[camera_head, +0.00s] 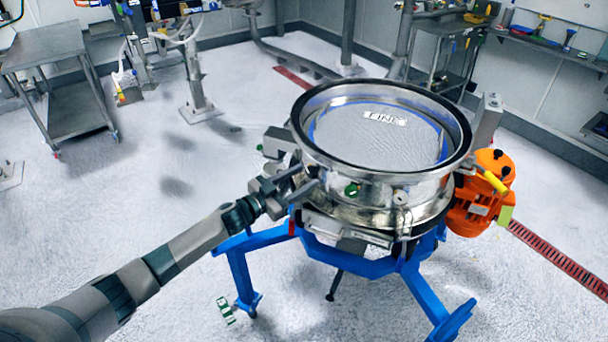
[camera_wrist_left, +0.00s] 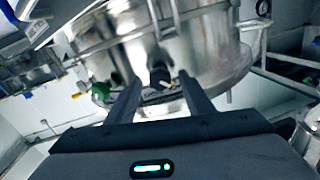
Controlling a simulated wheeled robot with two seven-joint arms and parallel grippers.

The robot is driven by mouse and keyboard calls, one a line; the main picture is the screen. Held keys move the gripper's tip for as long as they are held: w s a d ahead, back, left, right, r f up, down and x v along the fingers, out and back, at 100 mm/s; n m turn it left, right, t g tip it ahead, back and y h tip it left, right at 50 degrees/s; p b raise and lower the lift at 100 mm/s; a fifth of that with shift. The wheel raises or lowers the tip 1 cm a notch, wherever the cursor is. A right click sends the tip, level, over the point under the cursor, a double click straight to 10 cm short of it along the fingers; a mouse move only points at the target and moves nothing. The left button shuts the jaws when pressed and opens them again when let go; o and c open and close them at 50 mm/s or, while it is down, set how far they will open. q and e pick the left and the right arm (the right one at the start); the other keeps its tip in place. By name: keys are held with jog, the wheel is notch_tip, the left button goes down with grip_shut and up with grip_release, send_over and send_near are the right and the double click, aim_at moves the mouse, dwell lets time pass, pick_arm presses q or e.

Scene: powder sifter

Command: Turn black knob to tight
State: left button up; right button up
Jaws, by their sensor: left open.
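The powder sifter (camera_head: 328,150) is a round steel drum with a mesh top, standing on a blue frame. My left gripper (camera_head: 296,184) reaches its left front side from the left. In the left wrist view, my gripper's two fingers (camera_wrist_left: 160,84) are apart and point at the drum wall. A small dark piece, which looks like the black knob (camera_wrist_left: 160,74), shows between the fingertips. I cannot tell whether the fingers touch it. In the head view I cannot make out the knob near the gripper. My right gripper is not in view.
A green fitting (camera_head: 352,189) sits on the drum's front and also shows in the left wrist view (camera_wrist_left: 101,91). An orange motor (camera_head: 483,193) hangs on the right. The blue frame legs (camera_head: 425,299) spread below. Open floor (camera_head: 150,200) lies to the left.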

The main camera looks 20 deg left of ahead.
pick_arm(q)
jog(key=shift+w+d, duration=0.3)
jog(key=shift+w, duration=0.1)
jog(key=c, duration=1.1)
jog(key=shift+o, duration=0.3)
